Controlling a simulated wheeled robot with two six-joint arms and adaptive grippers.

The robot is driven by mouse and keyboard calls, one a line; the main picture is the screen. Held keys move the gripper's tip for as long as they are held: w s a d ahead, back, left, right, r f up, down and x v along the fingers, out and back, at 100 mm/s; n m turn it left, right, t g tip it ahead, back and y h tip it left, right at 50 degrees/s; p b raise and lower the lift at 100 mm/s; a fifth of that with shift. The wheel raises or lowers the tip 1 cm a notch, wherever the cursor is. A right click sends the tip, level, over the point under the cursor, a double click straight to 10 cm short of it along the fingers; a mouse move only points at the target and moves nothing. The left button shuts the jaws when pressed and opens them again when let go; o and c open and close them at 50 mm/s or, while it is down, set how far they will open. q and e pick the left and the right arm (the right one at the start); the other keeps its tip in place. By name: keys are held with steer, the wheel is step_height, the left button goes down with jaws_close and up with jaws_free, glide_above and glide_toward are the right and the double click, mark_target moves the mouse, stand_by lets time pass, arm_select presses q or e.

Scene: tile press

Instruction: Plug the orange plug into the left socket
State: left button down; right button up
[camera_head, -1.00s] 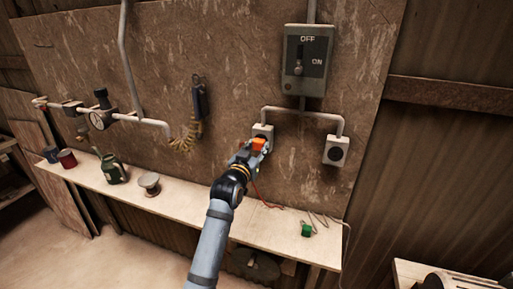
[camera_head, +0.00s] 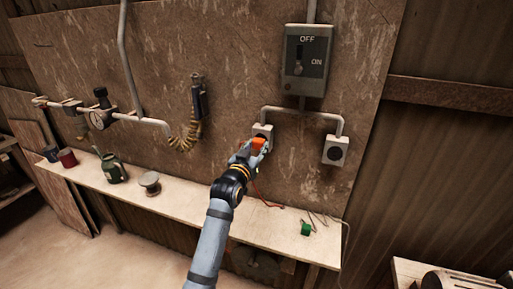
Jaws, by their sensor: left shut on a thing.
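My left gripper (camera_head: 250,154) is shut on the orange plug (camera_head: 259,145), right in front of the left socket (camera_head: 264,131). The plug and gripper cover the lower part of that socket, and I cannot tell whether the plug is in it or just before it. A red cable (camera_head: 263,199) hangs from the plug to the shelf. The right socket (camera_head: 335,150) is a pale box with a dark round face, free and empty. My right gripper is not in view.
A grey switch box (camera_head: 307,62) marked OFF and ON is above the sockets, with conduit down to both. A green plug (camera_head: 307,229) lies on the shelf (camera_head: 205,194). A spool (camera_head: 149,183), green can (camera_head: 113,168) and coiled hose (camera_head: 189,135) are to the left.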

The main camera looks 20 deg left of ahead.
arm_select(q)
steer(key=shift+w, duration=0.4)
stand_by(0.7)
steer(key=c, duration=0.8)
jaws_free()
steer(key=shift+s, duration=0.15)
steer(key=s, duration=1.1)
steer(key=shift+s+a, duration=0.2)
steer(key=shift+s, duration=0.2)
